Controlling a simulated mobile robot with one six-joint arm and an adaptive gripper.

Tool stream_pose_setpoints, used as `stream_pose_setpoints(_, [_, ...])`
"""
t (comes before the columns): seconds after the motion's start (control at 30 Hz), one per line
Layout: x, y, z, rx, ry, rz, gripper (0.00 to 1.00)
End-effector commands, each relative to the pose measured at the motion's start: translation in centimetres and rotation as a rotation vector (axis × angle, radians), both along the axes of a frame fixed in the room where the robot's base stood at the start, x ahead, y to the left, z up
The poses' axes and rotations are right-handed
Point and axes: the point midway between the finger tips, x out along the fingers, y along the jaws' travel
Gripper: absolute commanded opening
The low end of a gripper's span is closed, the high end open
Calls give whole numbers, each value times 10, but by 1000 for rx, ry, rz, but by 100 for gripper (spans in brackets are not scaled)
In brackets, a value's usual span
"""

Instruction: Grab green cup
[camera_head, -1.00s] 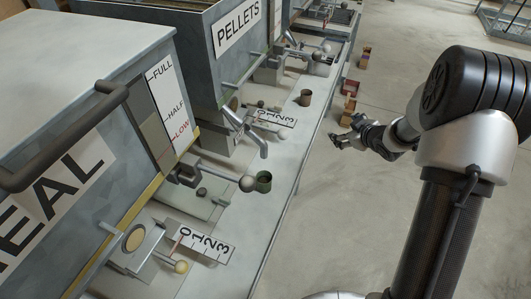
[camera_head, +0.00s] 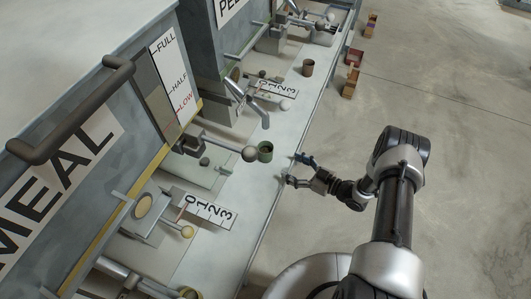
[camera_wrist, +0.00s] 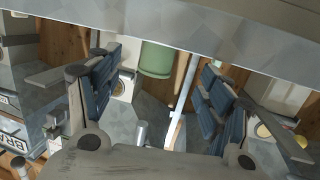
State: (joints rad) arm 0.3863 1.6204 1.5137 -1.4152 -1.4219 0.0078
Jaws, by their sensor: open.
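The green cup (camera_head: 265,151) stands upright on the bench, just right of a lever's round knob, below the meal hopper. My gripper (camera_head: 295,169) is open and empty at the bench's right edge. It is to the right of the cup and slightly below it in the head view, apart from it, with its fingers pointing toward the bench. In the wrist view, the green cup (camera_wrist: 156,60) shows ahead between the two spread blue-padded fingers, its upper part cut off by a grey edge.
The meal hopper (camera_head: 90,130) and its levers line the left. A lever knob (camera_head: 249,154) sits close beside the cup. A brown cup (camera_head: 307,67) stands farther along the bench. Small boxes (camera_head: 351,72) lie on the floor beyond. The floor at right is open.

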Motion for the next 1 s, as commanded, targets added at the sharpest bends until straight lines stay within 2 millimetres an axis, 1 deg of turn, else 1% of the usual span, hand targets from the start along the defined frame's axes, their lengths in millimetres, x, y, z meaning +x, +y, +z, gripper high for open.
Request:
stream_pose_setpoints(0.03, [5, 12, -4, -1, -1, 5, 72])
stream_pose_setpoints(0.1, [13, 25, -6, -2, -1, 5, 72])
stream_pose_setpoints(0.2, [24, 41, -9, -2, -1, 4, 72])
stream_pose_setpoints(0.3, [32, 54, -11, -3, 0, 2, 72])
stream_pose_setpoints(0.57, [42, 70, -12, -2, 0, 0, 72])
stream_pose_setpoints(0.8, [59, 101, -16, -3, 0, 2, 72])
stream_pose_setpoints(0.9, [63, 107, -17, -3, 1, -1, 72])
stream_pose_setpoints(1.0, [65, 108, -16, -3, 1, -1, 72])
